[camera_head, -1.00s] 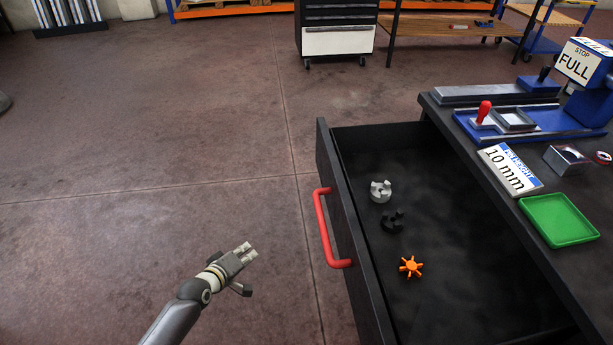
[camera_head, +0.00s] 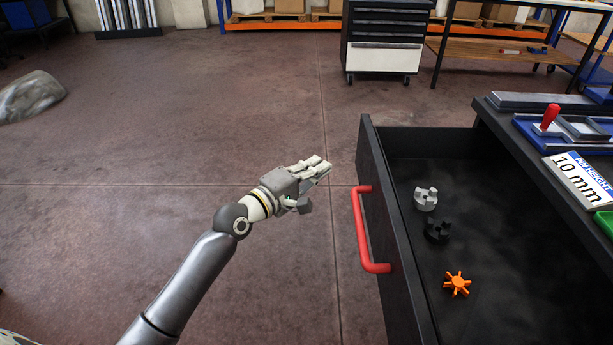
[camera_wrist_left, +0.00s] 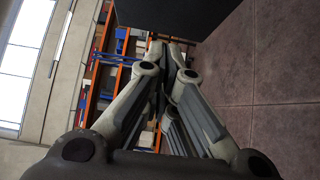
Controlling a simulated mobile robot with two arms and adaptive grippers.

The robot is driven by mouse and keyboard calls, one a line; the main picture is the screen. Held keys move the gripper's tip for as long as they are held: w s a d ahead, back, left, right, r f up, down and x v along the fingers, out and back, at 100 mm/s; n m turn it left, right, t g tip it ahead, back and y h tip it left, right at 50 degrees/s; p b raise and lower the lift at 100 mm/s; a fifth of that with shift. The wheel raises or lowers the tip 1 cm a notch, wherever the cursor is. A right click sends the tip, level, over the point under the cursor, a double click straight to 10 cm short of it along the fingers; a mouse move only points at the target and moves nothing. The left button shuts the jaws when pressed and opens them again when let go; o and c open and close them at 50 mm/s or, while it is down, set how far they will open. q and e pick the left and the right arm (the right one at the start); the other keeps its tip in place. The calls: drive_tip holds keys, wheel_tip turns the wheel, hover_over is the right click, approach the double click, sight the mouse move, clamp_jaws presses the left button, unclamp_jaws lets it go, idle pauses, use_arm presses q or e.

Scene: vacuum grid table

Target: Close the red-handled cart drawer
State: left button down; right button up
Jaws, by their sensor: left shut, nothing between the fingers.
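The black cart drawer (camera_head: 388,232) is pulled out, its front panel facing left in the head view. Its red handle (camera_head: 361,230) is a bar on that front panel. Inside lie a grey toothed part (camera_head: 426,199), a black toothed part (camera_head: 438,231) and an orange star-shaped part (camera_head: 457,284). My left gripper (camera_head: 322,166) is shut and empty, left of the drawer front and apart from it, near the handle's far end. In the left wrist view its fingers (camera_wrist_left: 172,50) come together, with a dark panel at the top. My right gripper is not in view.
The cart top at right carries a blue fixture with a red knob (camera_head: 550,117), a "10 mm" sign (camera_head: 580,180) and a green tray (camera_head: 604,222). A tool cabinet (camera_head: 386,40) stands at the back.

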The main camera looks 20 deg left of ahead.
sight(360, 150)
use_arm(q)
drive_tip(key=shift+w+d, duration=2.65)
drive_tip(key=shift+d, duration=0.15)
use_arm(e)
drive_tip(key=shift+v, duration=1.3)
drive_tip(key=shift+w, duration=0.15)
